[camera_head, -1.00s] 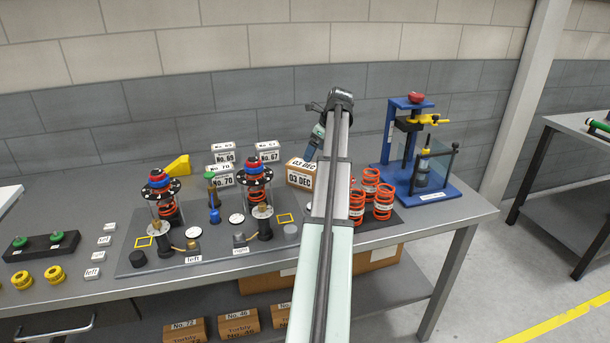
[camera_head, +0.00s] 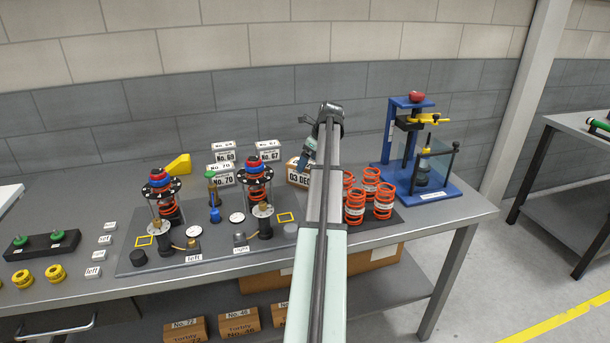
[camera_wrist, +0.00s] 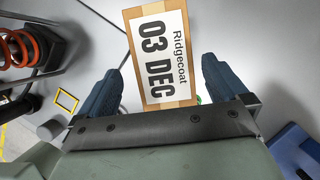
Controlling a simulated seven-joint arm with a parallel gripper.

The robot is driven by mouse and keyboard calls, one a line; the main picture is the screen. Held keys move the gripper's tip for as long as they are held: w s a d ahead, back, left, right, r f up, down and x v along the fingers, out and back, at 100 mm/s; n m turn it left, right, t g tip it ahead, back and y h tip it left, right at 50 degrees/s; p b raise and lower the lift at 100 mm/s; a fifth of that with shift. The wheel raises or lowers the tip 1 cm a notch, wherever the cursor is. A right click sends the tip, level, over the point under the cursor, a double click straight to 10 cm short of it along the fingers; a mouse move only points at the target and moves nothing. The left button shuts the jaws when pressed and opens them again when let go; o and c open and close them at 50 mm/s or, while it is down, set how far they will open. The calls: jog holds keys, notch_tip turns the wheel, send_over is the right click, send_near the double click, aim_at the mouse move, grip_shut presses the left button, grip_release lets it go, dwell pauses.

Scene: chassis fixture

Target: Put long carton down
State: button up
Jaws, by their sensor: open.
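The long carton, brown with a white label reading "03 DEC", (camera_head: 297,178) stands on the workbench behind the grey fixture plate. My gripper (camera_head: 308,155) is at the carton's upper right in the head view, and my arm hides part of that area. In the wrist view the carton (camera_wrist: 160,50) lies between the two blue fingers, with its label facing the camera. The gripper (camera_wrist: 163,72) is open, with a gap visible beside each finger. The carton's lower end is hidden behind the gripper body.
White boxes (camera_head: 221,174) stand left of the carton. Two spring assemblies (camera_head: 257,185) stand on the fixture plate (camera_head: 215,248). Bare bench shows between the carton and the press.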

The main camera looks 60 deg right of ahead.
jog(key=shift+d+x, duration=0.2)
jog(key=shift+x, duration=2.35)
jog(key=shift+s+f, duration=0.1)
jog(key=shift+f, duration=0.2)
jog(key=shift+c, duration=0.4)
jog(key=c, duration=1.4)
jog(key=shift+r, duration=5.3)
jog(key=shift+c, duration=0.2)
